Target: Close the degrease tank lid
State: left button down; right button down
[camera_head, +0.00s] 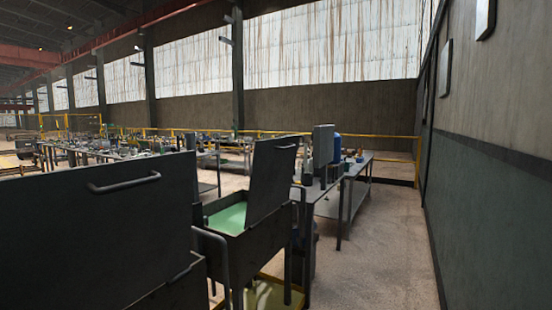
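A dark grey tank (238,248) with green liquid (228,217) inside stands in the middle of the head view. Its flat lid (268,185) is raised and leans steeply, with a bar handle (286,147) near its top edge. A larger raised lid (95,235) fills the lower left, closer to me, with a handle (124,183) near its top; the tank below it is mostly hidden. No label shows which one is the degrease tank. Neither of my grippers is in view.
A workbench (352,172) with a blue container (337,149) and an upright grey panel (323,150) stands beyond the middle tank. Long cluttered tables run at back left. Clear concrete floor (380,250) lies between the tanks and the right wall (490,190).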

aim_at(274, 160)
jog(key=i+l+u, duration=0.15)
jog(key=u, duration=0.3)
jog(key=i+l+u, duration=0.2)
jog(key=u, duration=0.25)
jog(key=i+l+u, duration=0.1)
jog(key=l+u, duration=0.2)
jog(key=u, duration=0.2)
